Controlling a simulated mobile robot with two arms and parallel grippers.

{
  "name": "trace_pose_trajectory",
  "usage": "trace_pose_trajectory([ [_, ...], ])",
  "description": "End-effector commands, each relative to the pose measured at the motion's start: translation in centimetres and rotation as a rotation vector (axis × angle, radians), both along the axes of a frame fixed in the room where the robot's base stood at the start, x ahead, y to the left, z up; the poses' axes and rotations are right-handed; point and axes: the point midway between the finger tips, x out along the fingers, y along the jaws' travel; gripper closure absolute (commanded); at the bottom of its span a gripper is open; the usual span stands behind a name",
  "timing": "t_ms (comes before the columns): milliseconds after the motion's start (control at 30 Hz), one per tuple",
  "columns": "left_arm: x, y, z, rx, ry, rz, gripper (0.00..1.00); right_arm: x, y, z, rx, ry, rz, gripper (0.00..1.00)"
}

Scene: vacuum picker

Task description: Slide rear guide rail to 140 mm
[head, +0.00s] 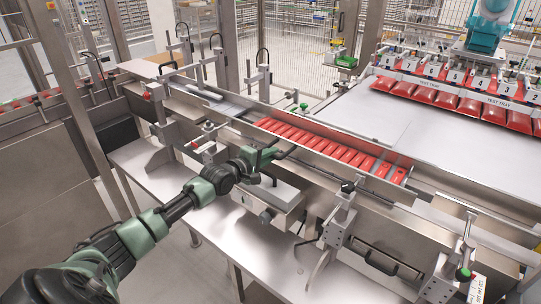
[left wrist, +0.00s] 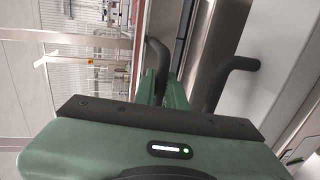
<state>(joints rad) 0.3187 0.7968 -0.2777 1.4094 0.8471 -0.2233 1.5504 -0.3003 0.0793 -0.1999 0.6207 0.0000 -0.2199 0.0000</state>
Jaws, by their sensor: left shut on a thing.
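My left gripper (head: 268,156) comes in from the lower left and is shut on a black handle at the near side of the conveyor channel. Two long steel guide rails flank a row of red packs (head: 320,148): a near rail (head: 345,178) and a far rail (head: 340,137). I cannot tell which is the rear one or read a millimetre scale. My right gripper is not in view.
Clamp posts with knobs (head: 338,225) stand along the near side, and upright posts (head: 205,55) at the far left end. A metal box (head: 265,205) sits below my gripper.

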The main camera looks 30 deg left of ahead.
Motion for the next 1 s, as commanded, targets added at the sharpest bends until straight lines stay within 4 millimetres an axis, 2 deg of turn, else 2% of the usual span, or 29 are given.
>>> trace_pose_trajectory([
  [833,0.0,0.0,-0.1,0.000,0.002,0.000,1.00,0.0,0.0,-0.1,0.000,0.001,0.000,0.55],
  [1000,1.3,0.0,-0.3,-0.003,-0.001,0.003,1.00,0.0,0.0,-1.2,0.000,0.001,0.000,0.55],
])
